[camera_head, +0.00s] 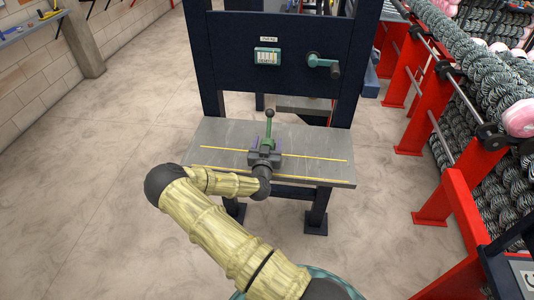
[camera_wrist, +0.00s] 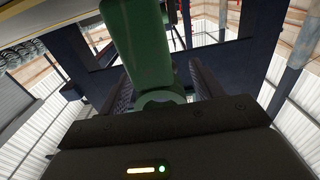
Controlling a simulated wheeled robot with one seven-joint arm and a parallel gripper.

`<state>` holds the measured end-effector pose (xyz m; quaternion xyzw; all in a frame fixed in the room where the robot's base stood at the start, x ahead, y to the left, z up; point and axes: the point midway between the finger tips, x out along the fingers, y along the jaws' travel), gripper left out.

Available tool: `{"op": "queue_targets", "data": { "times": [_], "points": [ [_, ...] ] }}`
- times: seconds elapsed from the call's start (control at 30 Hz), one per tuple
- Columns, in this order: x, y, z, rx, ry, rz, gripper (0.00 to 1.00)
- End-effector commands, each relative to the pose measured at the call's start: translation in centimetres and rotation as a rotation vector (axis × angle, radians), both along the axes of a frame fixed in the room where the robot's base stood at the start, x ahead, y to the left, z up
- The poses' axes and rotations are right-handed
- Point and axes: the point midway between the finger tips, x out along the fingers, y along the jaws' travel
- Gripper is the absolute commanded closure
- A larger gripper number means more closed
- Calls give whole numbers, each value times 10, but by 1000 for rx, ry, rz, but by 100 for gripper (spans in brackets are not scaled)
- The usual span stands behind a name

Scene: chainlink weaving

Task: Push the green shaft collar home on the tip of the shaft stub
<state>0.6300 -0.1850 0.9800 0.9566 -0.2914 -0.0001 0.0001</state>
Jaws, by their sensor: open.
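In the head view my gripper (camera_head: 265,157) is over the middle of the grey table. A green upright part (camera_head: 269,130) with a dark ball end stands just beyond it. In the wrist view a large green body (camera_wrist: 140,42) fills the top middle between the two dark fingers, and a round grey-green ring-shaped part (camera_wrist: 160,98) is at its lower end. My gripper (camera_wrist: 160,85) is open, its fingers on either side of these parts; I cannot tell whether they touch. I cannot tell which green part is the shaft collar. The shaft stub is not clearly visible.
The grey table (camera_head: 325,170) has two yellow lines and bare room at both sides. Behind it stands a dark blue frame (camera_head: 225,50) with a counter (camera_head: 267,57) and a green crank (camera_head: 323,64). The floor at left is clear.

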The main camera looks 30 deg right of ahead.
Motion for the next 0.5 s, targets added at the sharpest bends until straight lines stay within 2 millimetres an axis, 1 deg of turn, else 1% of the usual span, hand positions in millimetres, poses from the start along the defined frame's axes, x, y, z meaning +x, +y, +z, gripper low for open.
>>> {"op": "queue_targets", "data": {
  "times": [0.1, 0.17, 0.3, 0.4, 0.5],
  "points": [
    [0, 0, 0, 0, 0, 0, 34],
    [0, 0, 0, 0, 0, 0, 46],
    [0, 0, 0, 0, 0, 0, 73],
    [0, 0, 1, -1, -1, 0, 91],
    [0, 0, 1, -1, -1, 0, 91]
  ]
}}
